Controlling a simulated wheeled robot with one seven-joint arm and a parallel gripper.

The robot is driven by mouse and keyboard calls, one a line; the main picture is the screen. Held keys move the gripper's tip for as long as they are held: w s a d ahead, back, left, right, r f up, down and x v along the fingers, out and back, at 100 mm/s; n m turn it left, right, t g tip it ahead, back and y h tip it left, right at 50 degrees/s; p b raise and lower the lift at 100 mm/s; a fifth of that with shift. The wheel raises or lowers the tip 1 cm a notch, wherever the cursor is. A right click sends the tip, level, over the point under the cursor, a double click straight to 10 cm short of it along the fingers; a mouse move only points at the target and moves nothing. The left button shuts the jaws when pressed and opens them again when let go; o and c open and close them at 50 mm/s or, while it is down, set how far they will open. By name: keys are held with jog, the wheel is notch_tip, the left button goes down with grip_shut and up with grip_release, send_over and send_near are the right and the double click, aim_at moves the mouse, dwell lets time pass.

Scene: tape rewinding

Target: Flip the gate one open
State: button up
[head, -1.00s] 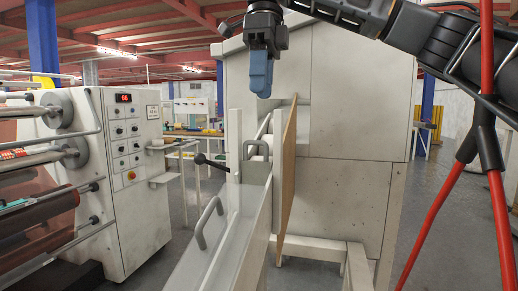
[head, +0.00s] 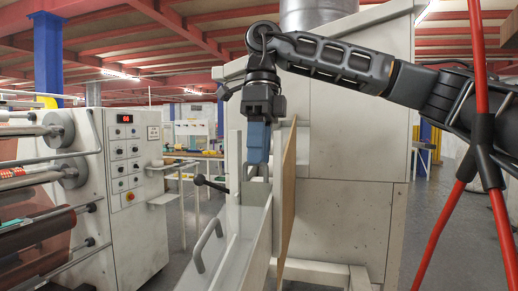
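A long pale grey panel with a curved grey handle (head: 205,246) runs from the lower middle of the head view toward the machine. It may be gate one, but no label shows. A black lever (head: 211,184) sticks out left of a white upright post (head: 234,165). My gripper (head: 258,158), with blue fingers, points down just above the panel's far end, left of a brown board (head: 288,185). The fingers overlap side-on, so their opening cannot be told. No held object shows. The metal parts behind the fingers are mostly hidden.
A big off-white machine cabinet (head: 345,225) stands behind and right of the brown board. A control cabinet with knobs and a red display (head: 123,118) stands left, beside rollers (head: 75,170). Grey floor (head: 180,250) is open between them.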

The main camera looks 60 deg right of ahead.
jog(key=shift+c, duration=0.2)
grip_shut()
dwell(1.1)
